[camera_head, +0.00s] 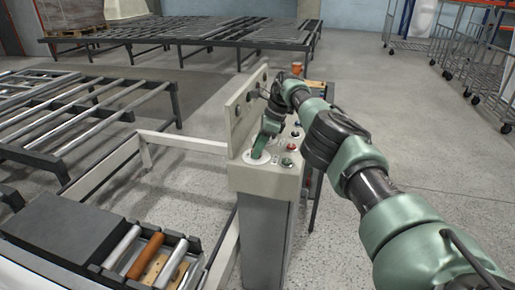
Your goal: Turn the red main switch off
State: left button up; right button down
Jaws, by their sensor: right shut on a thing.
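A pale control box (262,180) stands on a grey pedestal in the middle of the camera_head view. My right arm reaches in from the lower right. My right gripper (259,151) points down at a round whitish plate (248,158) on the box's sloped top, at its left side. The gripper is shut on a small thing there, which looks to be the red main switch. My fingers hide nearly all of it, so its turn position cannot be told. My left gripper is not in view.
Right of the gripper are a green button (287,162) and red buttons on the box top. An upright panel (237,110) with dark knobs stands behind. Roller conveyors (70,120) lie left, and wire trolleys (480,60) stand far right. Floor between is clear.

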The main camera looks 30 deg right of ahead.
jog(key=c, duration=1)
grip_release()
jog(key=shift+d+r, duration=0.1)
jog(key=shift+r, duration=0.1)
jog(key=v, duration=0.7)
jog(key=shift+s+r+p, duration=0.1)
jog(key=shift+r+p, duration=0.1)
jog(key=shift+p, duration=0.15)
